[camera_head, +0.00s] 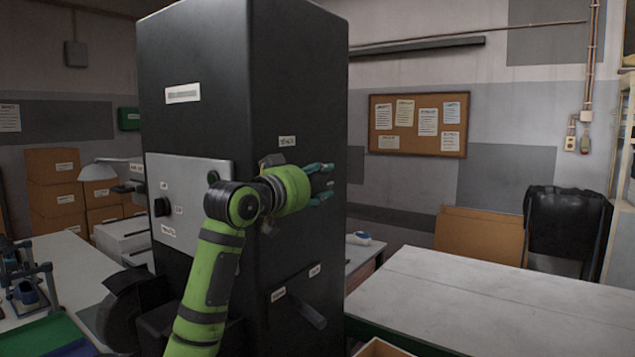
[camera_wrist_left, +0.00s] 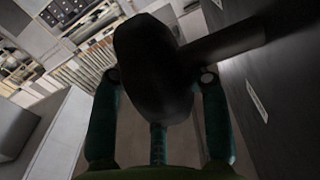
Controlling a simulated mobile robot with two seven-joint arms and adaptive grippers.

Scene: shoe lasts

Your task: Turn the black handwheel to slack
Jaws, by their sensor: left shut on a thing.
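The black handwheel (camera_wrist_left: 147,62) fills the upper middle of the left wrist view. It is a thick dark disc on a shaft (camera_wrist_left: 228,42) that runs to the dark cabinet face at the right. My left gripper (camera_wrist_left: 160,78) has its teal fingers on either side of the wheel, shut on it. In the head view my left gripper (camera_head: 322,184) is at the right-hand face of the tall black cabinet (camera_head: 300,80), below a small white label (camera_head: 287,141). The wheel cannot be made out there behind my gripper and wrist. My right gripper is not in view.
A lever-like black handle (camera_head: 308,313) sticks out low on the same cabinet face. A grey panel (camera_head: 190,190) with a black knob (camera_head: 161,207) is on the left face. A pale, mostly bare table (camera_head: 480,300) stands at the right.

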